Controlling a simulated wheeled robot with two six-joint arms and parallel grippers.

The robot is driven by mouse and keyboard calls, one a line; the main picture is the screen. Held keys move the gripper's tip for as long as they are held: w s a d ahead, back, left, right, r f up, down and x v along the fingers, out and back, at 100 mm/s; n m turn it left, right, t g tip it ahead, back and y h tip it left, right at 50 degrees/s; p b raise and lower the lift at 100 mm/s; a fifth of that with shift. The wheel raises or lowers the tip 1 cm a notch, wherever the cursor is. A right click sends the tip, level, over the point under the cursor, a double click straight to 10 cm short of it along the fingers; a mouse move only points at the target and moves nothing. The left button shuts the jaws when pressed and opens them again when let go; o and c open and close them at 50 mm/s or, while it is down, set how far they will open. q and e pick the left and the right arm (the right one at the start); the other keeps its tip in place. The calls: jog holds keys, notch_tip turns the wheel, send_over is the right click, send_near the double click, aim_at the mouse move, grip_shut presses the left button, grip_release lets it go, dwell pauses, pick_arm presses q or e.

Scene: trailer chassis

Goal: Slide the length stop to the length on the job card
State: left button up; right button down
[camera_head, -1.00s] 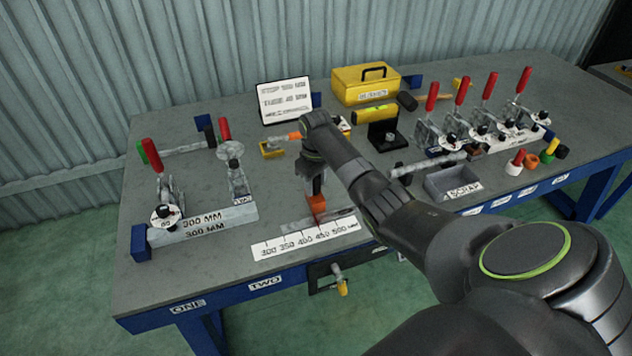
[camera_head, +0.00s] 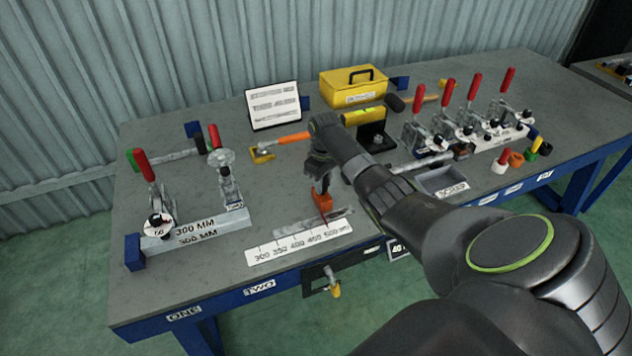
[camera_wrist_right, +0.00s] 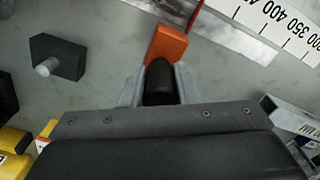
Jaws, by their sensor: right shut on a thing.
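The orange length stop (camera_head: 322,202) stands at the rail (camera_head: 290,227), behind the white scale (camera_head: 300,243) at the bench's front edge. The scale reads from 300 to 500 mm, left to right. The stop's lower tip looks to be near the 450 to 500 end; its exact reading is unclear. My right gripper (camera_head: 321,186) points down and is shut on the stop. In the right wrist view the stop (camera_wrist_right: 167,45) shows just beyond my fingers (camera_wrist_right: 158,88). The job card (camera_head: 273,105) stands at the back; its print is too blurred to read surely. My left gripper is out of view.
A clamp fixture (camera_head: 195,232) stands at the left. A yellow toolbox (camera_head: 352,87) and a black block (camera_head: 376,138) are behind my arm. A scrap tray (camera_head: 440,183) and several red-handled clamps are at the right. Bare bench lies left of the stop.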

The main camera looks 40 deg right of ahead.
jog(key=shift+d+r, duration=0.1)
jog(key=shift+d, duration=0.1)
jog(key=c, duration=1.6)
grip_release()
jog(key=o, duration=0.5)
jog(key=shift+d, duration=0.2)
jog(key=shift+a, duration=0.15)
jog(key=shift+r, duration=0.1)
notch_tip(320, 180, up, 17)
jog(key=shift+r+p, duration=0.1)
jog(key=shift+p, duration=0.35)
